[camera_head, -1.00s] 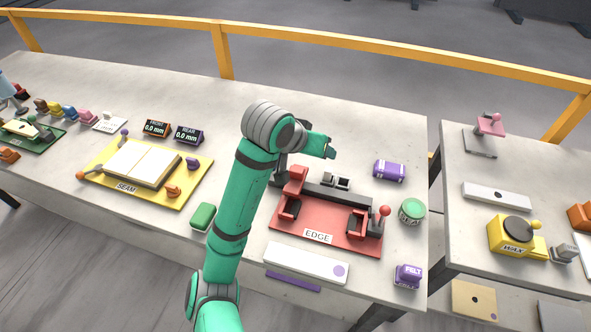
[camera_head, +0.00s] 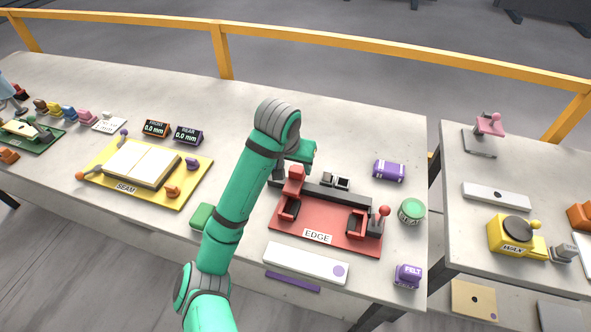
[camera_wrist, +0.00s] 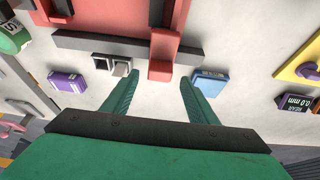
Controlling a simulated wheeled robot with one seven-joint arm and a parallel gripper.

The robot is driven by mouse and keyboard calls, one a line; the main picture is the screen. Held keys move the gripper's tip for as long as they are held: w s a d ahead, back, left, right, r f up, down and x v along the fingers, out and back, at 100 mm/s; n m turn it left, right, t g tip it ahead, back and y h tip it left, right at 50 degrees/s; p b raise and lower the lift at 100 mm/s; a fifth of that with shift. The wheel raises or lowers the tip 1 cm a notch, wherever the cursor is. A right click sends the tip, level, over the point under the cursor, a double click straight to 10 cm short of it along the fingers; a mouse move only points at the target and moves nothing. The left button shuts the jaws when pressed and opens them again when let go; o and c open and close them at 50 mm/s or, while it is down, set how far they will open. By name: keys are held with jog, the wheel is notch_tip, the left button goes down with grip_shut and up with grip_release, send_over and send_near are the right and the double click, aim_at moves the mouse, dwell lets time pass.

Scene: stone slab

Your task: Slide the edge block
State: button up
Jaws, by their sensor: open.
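The red EDGE fixture (camera_head: 325,228) lies on the slab, with a dark bar (camera_head: 335,193) along its back. A red block (camera_head: 296,173) sits at the bar's left end; I take it as the edge block. In the wrist view the red block (camera_wrist: 160,69) shows between my gripper's fingertips (camera_wrist: 160,78). The fingers are open and spread to either side of it in the picture; I see no contact and cannot tell the height gap.
A small dark and silver piece (camera_head: 336,181) stands behind the bar. A blue block (camera_wrist: 210,82) is close to one finger. A red-knobbed lever (camera_head: 383,213) rises at the fixture's right. A white bar (camera_head: 305,263) lies in front.

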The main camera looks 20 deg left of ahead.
aim_at(296, 171)
jog(key=x, duration=0.2)
jog(key=shift+w+a+f, duration=0.1)
jog(key=shift+w+f, duration=0.05)
jog(key=shift+f, duration=0.2)
jog(key=shift+a+f, duration=0.15)
jog(key=shift+f, duration=0.2)
jog(key=shift+w+d+f, duration=0.25)
jog(key=shift+w+f, duration=0.05)
jog(key=shift+f, duration=0.15)
